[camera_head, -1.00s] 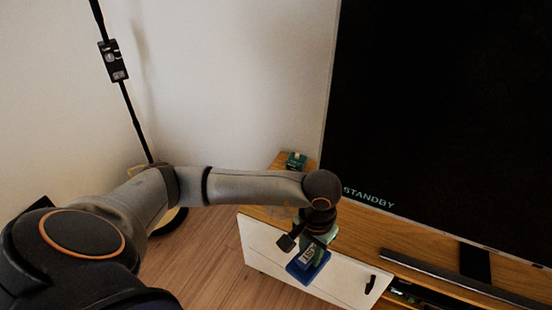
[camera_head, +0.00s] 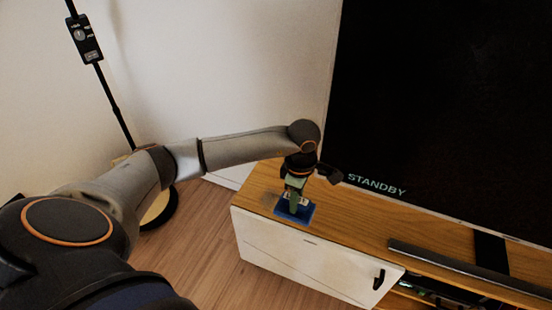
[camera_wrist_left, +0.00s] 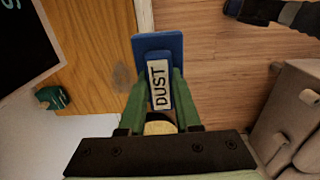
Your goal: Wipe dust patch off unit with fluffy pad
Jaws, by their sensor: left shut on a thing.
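The fluffy pad (camera_head: 306,214) is a blue block with a white "DUST" label. It is over the left end of the unit's wooden top (camera_head: 350,215), near the front edge; whether it touches the wood I cannot tell. My left gripper (camera_head: 295,192) is shut on it from above. The left wrist view shows the pad (camera_wrist_left: 158,44) between the green fingers of the left gripper (camera_wrist_left: 160,88). The dust patch (camera_wrist_left: 122,77) is a faint dark smudge on the wood, just left of the pad there. My right gripper is not in view.
A big dark screen (camera_head: 440,100) marked "STANDBY" stands at the unit's back. A soundbar (camera_head: 465,270) lies in front of it. A small green object (camera_wrist_left: 52,97) is on the unit near the wall. A black lamp pole (camera_head: 115,105) rises at the left.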

